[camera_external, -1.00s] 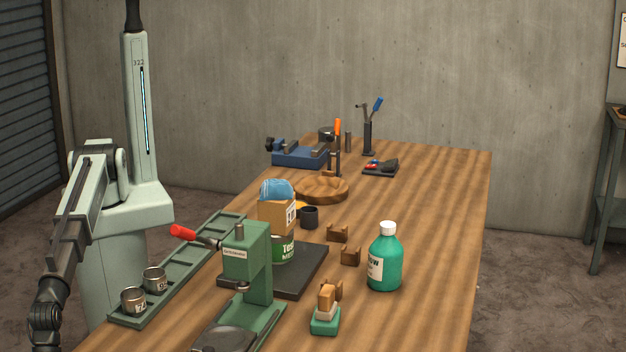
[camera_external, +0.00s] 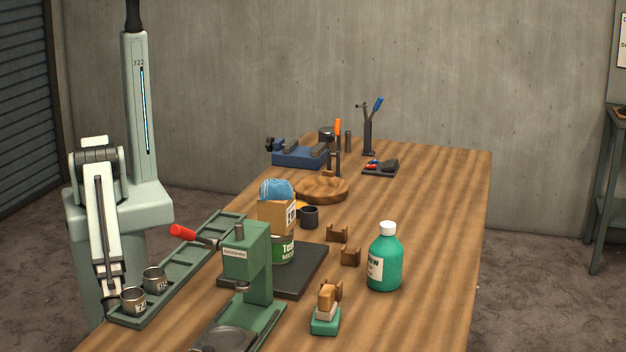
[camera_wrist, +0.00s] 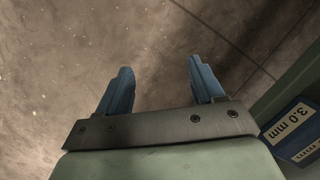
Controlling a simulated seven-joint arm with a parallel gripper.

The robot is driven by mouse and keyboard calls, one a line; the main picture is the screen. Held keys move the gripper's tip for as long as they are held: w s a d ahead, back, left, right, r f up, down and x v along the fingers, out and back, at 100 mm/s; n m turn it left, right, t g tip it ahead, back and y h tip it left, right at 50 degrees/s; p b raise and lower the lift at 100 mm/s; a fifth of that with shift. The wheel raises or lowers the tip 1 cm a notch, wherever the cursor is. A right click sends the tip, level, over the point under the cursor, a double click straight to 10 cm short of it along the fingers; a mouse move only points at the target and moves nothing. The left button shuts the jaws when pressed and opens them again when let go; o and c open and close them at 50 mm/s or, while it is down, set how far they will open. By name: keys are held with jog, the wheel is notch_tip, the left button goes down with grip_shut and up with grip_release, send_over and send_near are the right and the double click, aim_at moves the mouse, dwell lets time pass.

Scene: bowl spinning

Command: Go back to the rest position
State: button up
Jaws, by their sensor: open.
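My gripper (camera_wrist: 160,88) shows in the wrist view with its two blue fingers spread apart. Nothing is between them, and bare floor lies beyond. In the external view my arm is folded down beside its column at the left, and the gripper itself is hidden behind the table's near left corner. A wooden bowl (camera_external: 322,188) rests on the table (camera_external: 440,210), well away from my arm.
A green rack (camera_external: 190,262) with two metal cups (camera_external: 134,300) lies along the table's left edge, close to my arm. A green press (camera_external: 247,262), a dark plate (camera_external: 305,275) and a green bottle (camera_external: 384,262) stand beyond. Floor shows below my gripper.

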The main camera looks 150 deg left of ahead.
jog(key=s+a+f+g, duration=0.1)
jog(key=s+a+g, duration=0.1)
jog(key=s, duration=0.7)
jog(key=s+a+f+g, duration=0.1)
jog(key=s+a+g, duration=0.1)
jog(key=s, duration=0.6)
jog(key=shift+s+n+h, duration=0.3)
jog(key=shift+s+n, duration=0.1)
